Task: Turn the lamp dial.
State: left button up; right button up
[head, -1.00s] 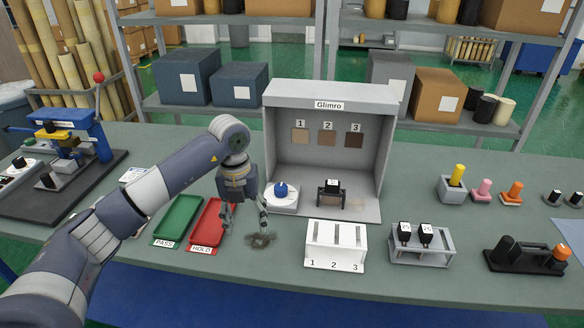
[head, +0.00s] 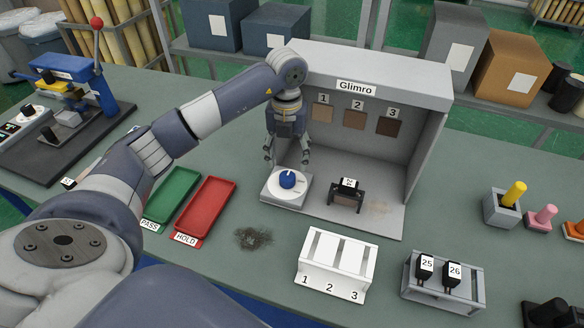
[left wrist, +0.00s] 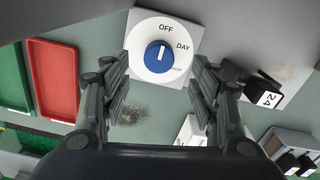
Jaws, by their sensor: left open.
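The lamp dial is a blue knob (head: 287,178) on a white disc and square base (head: 284,201) at the front left of the grey light booth (head: 384,224). In the left wrist view the blue knob (left wrist: 158,57) shows a white mark, and the disc reads OFF at the top and DAY at the right; a third label is too small to read. My left gripper (head: 287,158) is open and empty, just above and behind the knob, fingers pointing down. In the left wrist view its fingers (left wrist: 159,72) frame the knob, apart from it. My right gripper is not in view.
A small black stand with a dark piece (head: 347,193) is right of the dial inside the booth. A red HOLD tray (head: 207,207) and a green PASS tray (head: 173,196) lie left. A white numbered rack (head: 335,265) stands in front. A dark smudge (head: 253,238) marks the table.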

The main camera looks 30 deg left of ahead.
aim_at(287, 176)
pick_arm(q)
notch_tip(287, 176, down, 7)
jog(key=shift+s+r+p, duration=0.15)
jog(key=shift+p, duration=0.65)
jog(key=c, duration=1.1)
